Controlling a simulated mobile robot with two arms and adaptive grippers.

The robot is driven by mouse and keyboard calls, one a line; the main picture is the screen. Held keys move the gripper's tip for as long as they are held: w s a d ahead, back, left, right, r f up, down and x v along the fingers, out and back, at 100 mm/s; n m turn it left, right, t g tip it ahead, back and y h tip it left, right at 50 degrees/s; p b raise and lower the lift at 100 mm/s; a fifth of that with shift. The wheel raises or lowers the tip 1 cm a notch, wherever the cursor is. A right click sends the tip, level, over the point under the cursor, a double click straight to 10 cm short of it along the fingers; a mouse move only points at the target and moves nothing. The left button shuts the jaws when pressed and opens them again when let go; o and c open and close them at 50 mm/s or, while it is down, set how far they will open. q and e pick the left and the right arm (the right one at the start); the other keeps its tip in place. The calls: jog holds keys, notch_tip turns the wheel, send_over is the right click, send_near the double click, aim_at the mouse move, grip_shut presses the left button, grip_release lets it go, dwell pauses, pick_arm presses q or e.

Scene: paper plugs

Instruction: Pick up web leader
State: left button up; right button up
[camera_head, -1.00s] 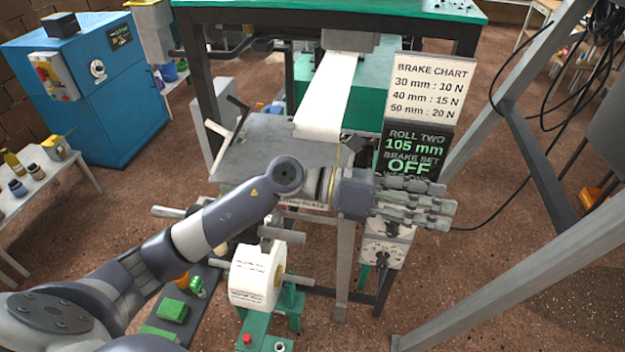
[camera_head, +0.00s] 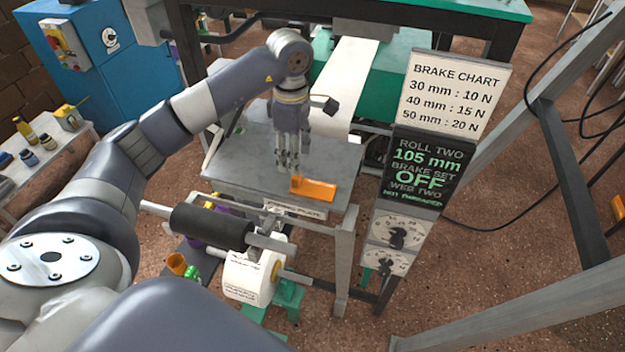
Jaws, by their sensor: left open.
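A white paper strip (camera_head: 350,80), which looks like the web leader, comes out from under the machine. It slopes down to the far side of a grey metal plate (camera_head: 235,155). My left gripper (camera_head: 287,166) is open and points down over the plate, left of the strip's near end. No paper shows between its fingers. I cannot tell whether the fingertips touch the plate. My right gripper is not in view.
An orange block (camera_head: 313,188) lies near the plate's front edge. A dark roller (camera_head: 212,226) and a white paper roll (camera_head: 241,278) are below it. The brake chart (camera_head: 455,92) and roll two sign (camera_head: 425,170) stand right of the plate. A grey frame post (camera_head: 560,165) is farther right.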

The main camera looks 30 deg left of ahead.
aim_at(294, 176)
pick_arm(q)
jog(key=f, duration=0.3)
jog(key=shift+s+p, duration=0.2)
jog(key=shift+p, duration=0.15)
jog(key=shift+w+f, duration=0.15)
jog(key=shift+f, duration=0.1)
jog(key=f+p, duration=0.3)
jog(key=f, duration=0.1)
jog(key=shift+w+a, duration=0.2)
jog(key=shift+a, duration=0.1)
jog(key=shift+f, duration=0.35)
jog(key=shift+w+a+f, duration=0.1)
jog(key=shift+f, duration=0.05)
jog(key=c, duration=0.9)
jog(key=shift+c, duration=0.8)
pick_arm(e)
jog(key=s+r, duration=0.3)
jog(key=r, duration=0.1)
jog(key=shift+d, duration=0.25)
